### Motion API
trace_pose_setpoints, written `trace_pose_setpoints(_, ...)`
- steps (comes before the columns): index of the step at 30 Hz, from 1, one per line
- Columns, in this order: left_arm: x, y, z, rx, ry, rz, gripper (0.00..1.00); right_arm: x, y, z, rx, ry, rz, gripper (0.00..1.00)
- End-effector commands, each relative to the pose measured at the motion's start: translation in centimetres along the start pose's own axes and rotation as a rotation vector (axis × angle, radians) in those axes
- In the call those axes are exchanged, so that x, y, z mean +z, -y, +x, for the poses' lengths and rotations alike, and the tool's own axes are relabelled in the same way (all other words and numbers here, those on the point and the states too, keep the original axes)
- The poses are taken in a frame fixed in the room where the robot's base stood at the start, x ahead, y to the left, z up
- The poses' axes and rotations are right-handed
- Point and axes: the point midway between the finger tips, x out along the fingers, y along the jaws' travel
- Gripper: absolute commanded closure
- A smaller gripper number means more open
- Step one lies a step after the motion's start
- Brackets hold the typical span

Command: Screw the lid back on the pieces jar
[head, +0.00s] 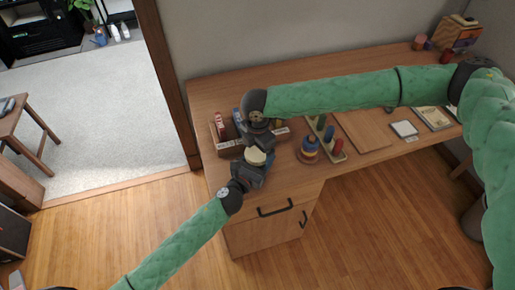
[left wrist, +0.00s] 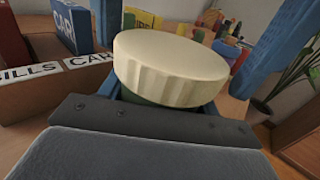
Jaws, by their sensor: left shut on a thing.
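The pieces jar's cream, ridged lid (left wrist: 172,68) fills the middle of the left wrist view. A strip of the green jar (left wrist: 150,102) shows just under it; whether the lid sits tight cannot be told. In the head view the lid (head: 256,156) shows as a pale disc at my left gripper (head: 259,163). My left gripper is shut on the jar, in front of the desk's near left edge. My right gripper (head: 259,142) is just above and behind the lid, pointing down. Its fingertips are hard to make out, so its opening and any contact are unclear.
A wooden box (head: 228,146) with labelled compartments stands close behind on the desk (head: 215,92). A ring stacker (head: 309,149) and a peg board (head: 332,145) stand to the right. A board (head: 364,130) and small pads lie further right. Open floor lies in front.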

Motion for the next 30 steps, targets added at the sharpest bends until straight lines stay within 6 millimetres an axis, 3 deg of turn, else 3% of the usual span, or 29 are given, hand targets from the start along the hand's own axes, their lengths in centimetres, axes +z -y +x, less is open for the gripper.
trace_pose_setpoints(1, 0.03, 0.0, 0.01, 0.0, 0.0, 0.0, 1.0, 0.0, 0.0, -0.01, 0.0, 0.0, 0.0, 0.19)
trace_pose_setpoints(6, 0.04, 0.0, 0.01, 0.0, 0.001, 0.0, 1.0, 0.0, 0.01, -0.01, 0.0, 0.0, 0.0, 0.53)
trace_pose_setpoints(7, 0.04, 0.0, 0.01, 0.0, 0.001, 0.0, 1.0, 0.0, 0.01, -0.01, 0.0, 0.0, 0.0, 0.54)
trace_pose_setpoints(14, 0.02, 0.01, 0.01, 0.0, 0.0, 0.0, 1.0, -0.12, 0.06, 0.12, -0.001, -0.003, 0.137, 0.54)
trace_pose_setpoints(26, 0.04, 0.02, 0.01, 0.0, 0.001, 0.0, 1.0, -0.12, 0.06, 0.09, -0.002, -0.002, 0.719, 0.54)
trace_pose_setpoints(30, 0.04, 0.03, 0.01, -0.001, 0.001, 0.0, 1.0, -0.07, 0.0, -0.01, 0.0, -0.001, 0.717, 0.54)
